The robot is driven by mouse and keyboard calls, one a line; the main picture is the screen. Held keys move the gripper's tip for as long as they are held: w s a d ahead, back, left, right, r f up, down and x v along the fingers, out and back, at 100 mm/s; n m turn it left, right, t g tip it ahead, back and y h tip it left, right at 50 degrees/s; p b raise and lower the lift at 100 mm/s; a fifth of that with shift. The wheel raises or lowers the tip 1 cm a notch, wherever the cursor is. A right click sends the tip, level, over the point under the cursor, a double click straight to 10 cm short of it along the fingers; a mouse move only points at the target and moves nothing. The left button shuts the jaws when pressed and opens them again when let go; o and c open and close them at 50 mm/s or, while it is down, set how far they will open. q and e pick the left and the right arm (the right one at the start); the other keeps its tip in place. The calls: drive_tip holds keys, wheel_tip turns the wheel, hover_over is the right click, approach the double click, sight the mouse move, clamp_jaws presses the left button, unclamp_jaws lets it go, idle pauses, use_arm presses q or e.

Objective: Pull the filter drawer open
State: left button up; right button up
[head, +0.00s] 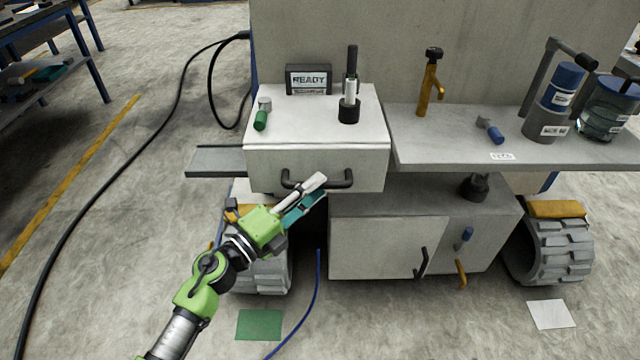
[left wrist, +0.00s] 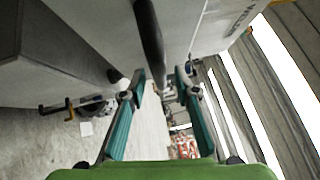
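The filter drawer (head: 270,165) is the front of a pale grey box, with a dark bar handle (head: 290,181) across it. It looks shut, with no gap visible around its front. My left gripper (head: 318,188) is at the handle, its fingers overlapping the handle's middle and right part in the head view. In the left wrist view the gripper (left wrist: 160,76) has its two teal fingers apart, and the dark handle (left wrist: 150,40) runs down to the space between their tips. I cannot tell whether either finger touches it. My right gripper is not in view.
A shelf (head: 440,150) with bottles is at right. A lower cabinet (head: 375,247) stands beneath. The floor in front is mostly clear, with a blue cable (head: 313,300).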

use_arm(q)
drive_tip(key=shift+x, duration=1.15)
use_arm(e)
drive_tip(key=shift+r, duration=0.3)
use_arm(q)
clamp_jaws()
